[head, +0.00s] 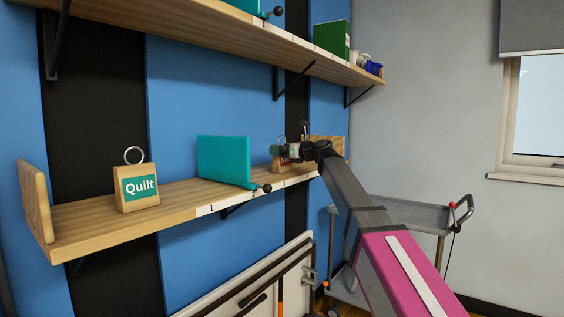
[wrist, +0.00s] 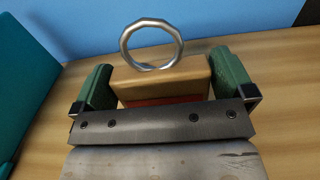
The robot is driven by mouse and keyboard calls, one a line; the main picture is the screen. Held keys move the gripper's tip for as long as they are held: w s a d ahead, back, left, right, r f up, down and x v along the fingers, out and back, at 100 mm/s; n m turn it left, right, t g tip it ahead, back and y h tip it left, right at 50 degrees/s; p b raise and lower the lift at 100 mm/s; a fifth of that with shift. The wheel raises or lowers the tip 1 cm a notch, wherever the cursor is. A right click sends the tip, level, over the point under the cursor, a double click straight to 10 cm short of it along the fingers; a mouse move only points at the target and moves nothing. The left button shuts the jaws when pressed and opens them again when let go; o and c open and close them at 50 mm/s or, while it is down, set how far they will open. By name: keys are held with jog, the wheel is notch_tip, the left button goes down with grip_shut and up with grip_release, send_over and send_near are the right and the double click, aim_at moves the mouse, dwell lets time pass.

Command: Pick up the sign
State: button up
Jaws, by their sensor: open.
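A wooden block sign with a metal ring on top stands on the lower shelf, partly hidden by my gripper in the head view (head: 277,163). In the wrist view the sign (wrist: 165,82) sits between the two green finger pads, with gaps visible at its sides. A strip of reddish face shows below its top; the rest is hidden by my gripper body. My gripper (wrist: 163,88) is open around the sign; in the head view my gripper (head: 288,152) is at the right part of the shelf.
A teal panel (head: 223,160) with a black-knobbed rod stands between the two signs on the lower shelf (head: 90,217); it also shows at left in the wrist view (wrist: 22,80). An upper shelf (head: 190,33) hangs above. A grey cart (head: 420,215) stands at right.

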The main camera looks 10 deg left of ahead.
jog(key=shift+w+a, duration=0.1)
jog(key=shift+a, duration=0.15)
jog(key=c, duration=0.7)
jog(key=shift+r, duration=0.2)
